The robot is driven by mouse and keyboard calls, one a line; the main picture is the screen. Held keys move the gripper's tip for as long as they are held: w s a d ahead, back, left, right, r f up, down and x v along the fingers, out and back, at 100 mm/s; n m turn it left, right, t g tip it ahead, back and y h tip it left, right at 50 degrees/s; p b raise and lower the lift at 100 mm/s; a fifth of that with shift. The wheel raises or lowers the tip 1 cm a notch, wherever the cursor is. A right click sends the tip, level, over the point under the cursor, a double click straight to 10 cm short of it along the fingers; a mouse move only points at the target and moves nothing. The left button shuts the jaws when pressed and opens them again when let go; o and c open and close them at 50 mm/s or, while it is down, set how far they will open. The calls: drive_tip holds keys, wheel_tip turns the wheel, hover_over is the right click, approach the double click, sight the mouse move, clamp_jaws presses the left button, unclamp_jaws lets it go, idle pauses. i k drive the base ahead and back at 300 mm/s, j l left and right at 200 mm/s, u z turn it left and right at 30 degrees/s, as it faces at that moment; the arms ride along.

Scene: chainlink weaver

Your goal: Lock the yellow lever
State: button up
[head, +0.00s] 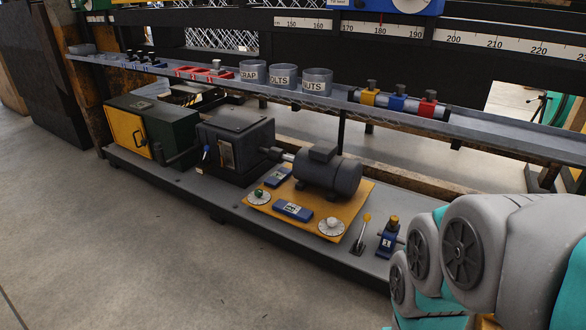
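A lever with a yellow knob (367,218) and a thin shaft stands on a small dark base on the low grey platform, right of the orange plate. The shaft leans slightly right at the top. A small blue unit (387,239) with a "1" label and a yellowish top stands just right of it. A yellow block with a dark knob (370,96) sits on the upper shelf, left of a blue and a red one. My grey and teal arm fills the lower right, right of the lever. My gripper is not in view.
An orange plate (263,205) carries a grey motor (328,175), dials and blue blocks. A dark gearbox (236,144) and a green cabinet with a yellow door (127,131) stand left. The shelf (225,86) holds three labelled cups. The floor (120,240) in front is clear.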

sight(367, 217)
drive_tip(key=i+j+z, duration=0.5)
drive_tip(key=k+l, duration=0.1)
drive_tip(key=l, duration=0.3)
drive_tip(key=k+l+u, duration=0.1)
drive_tip(key=l, duration=0.3)
drive_tip(key=k+l, duration=0.2)
drive_tip(key=l, duration=0.2)
drive_tip(key=i, duration=1)
